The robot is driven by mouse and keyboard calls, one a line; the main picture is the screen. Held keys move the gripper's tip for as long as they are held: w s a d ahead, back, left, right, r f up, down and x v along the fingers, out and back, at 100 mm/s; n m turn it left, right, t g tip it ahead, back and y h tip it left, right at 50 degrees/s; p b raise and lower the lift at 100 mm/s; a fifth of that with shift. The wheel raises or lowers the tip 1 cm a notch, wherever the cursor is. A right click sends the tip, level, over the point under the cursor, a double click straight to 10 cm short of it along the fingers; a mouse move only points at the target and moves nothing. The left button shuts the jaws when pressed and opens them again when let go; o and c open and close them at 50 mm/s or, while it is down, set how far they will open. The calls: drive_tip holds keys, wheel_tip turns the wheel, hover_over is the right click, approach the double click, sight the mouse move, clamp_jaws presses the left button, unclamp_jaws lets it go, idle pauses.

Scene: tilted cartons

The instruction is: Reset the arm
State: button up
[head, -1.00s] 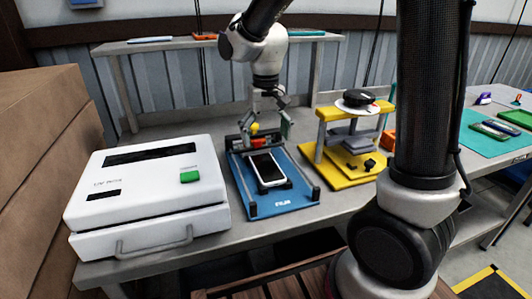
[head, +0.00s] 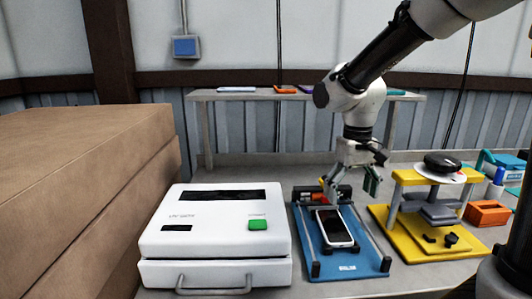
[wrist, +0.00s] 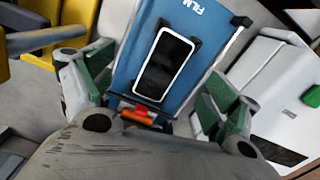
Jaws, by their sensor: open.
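My gripper (head: 352,186) is open and empty, pointing down above the back part of a blue fixture (head: 375,258). Its green-padded fingers also show spread apart in the wrist view (wrist: 155,100). A white-framed phone with a dark screen (head: 334,228) lies in the blue fixture; it also shows in the wrist view (wrist: 164,66), beyond the fingers and apart from them. Red and yellow parts at the back of the fixture are partly hidden by the gripper.
A white machine with a green button (head: 214,228) stands left of the fixture. A yellow press (head: 425,250) stands close on the right, with an orange bin (head: 487,213) beyond it. Large brown cartons (head: 80,190) fill the left side. A raised shelf (head: 250,96) runs behind.

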drive_tip(key=s+d+r+m+t, duration=0.1)
drive_tip(key=s+d+r+t, duration=0.1)
drive_tip(key=s+d, duration=0.4)
drive_tip(key=s+d+r+m+t, duration=0.1)
drive_tip(key=s+d+r+t, duration=0.1)
drive_tip(key=s+d+r, duration=0.3)
drive_tip(key=shift+s+d+r+t, duration=0.35)
drive_tip(key=shift+s+d, duration=0.65)
drive_tip(key=shift+s, duration=1.35)
